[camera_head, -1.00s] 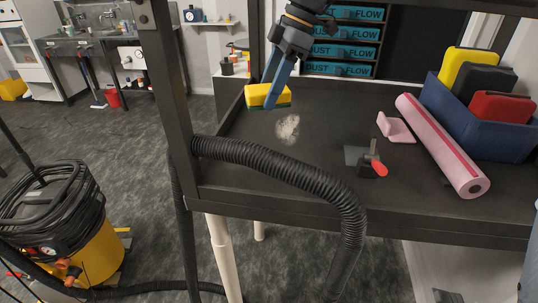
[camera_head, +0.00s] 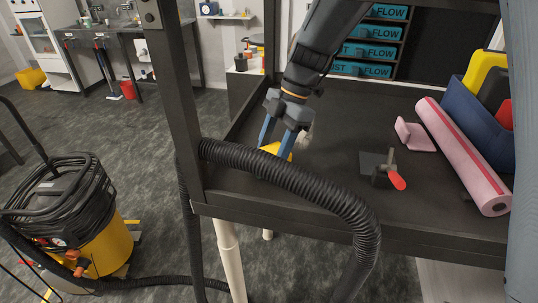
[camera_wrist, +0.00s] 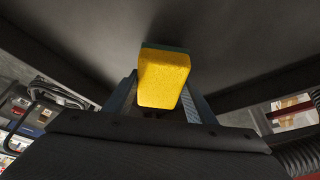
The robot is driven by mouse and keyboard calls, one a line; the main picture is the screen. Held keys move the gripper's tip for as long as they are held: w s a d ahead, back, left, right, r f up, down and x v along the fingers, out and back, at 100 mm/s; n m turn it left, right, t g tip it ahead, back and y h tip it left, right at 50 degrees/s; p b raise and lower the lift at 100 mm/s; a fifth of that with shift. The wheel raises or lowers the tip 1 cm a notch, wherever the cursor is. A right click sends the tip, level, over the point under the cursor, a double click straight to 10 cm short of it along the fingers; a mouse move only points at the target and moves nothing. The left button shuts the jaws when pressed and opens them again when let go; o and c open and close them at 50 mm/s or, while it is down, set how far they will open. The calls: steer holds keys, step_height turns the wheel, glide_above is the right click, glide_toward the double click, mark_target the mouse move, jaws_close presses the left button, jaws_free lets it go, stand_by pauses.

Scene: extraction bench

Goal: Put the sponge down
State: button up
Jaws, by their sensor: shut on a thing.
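The sponge is a yellow block with a dark green layer. In the wrist view the sponge (camera_wrist: 163,80) sits between the two blue fingers of my gripper (camera_wrist: 160,98), which is shut on it. In the head view my gripper (camera_head: 284,145) points down over the left part of the dark bench top (camera_head: 335,125). The sponge (camera_head: 283,149) shows there as a yellow patch, partly hidden by the fingers and the black hose. In the wrist view its green side faces the bench surface (camera_wrist: 240,40); I cannot tell whether it touches.
A black ribbed hose (camera_head: 290,178) arches along the bench's front left edge, close to my gripper. A clamp with a red handle (camera_head: 390,175), a pink roll (camera_head: 462,155), a pink bracket (camera_head: 413,134) and a blue bin (camera_head: 477,120) stand to the right. The middle is clear.

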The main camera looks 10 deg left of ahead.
steer(key=shift+f, duration=0.65)
steer(key=shift+f, duration=0.1)
steer(key=o, duration=0.9)
steer(key=shift+o, duration=0.2)
steer(key=shift+s, duration=0.1)
steer(key=b+v, duration=0.3)
steer(key=v, duration=0.8)
steer(key=shift+r+b, duration=0.25)
steer(key=shift+b, duration=0.15)
steer(key=shift+d+r, duration=0.15)
steer(key=shift+r, duration=0.15)
steer(key=shift+d, duration=0.1)
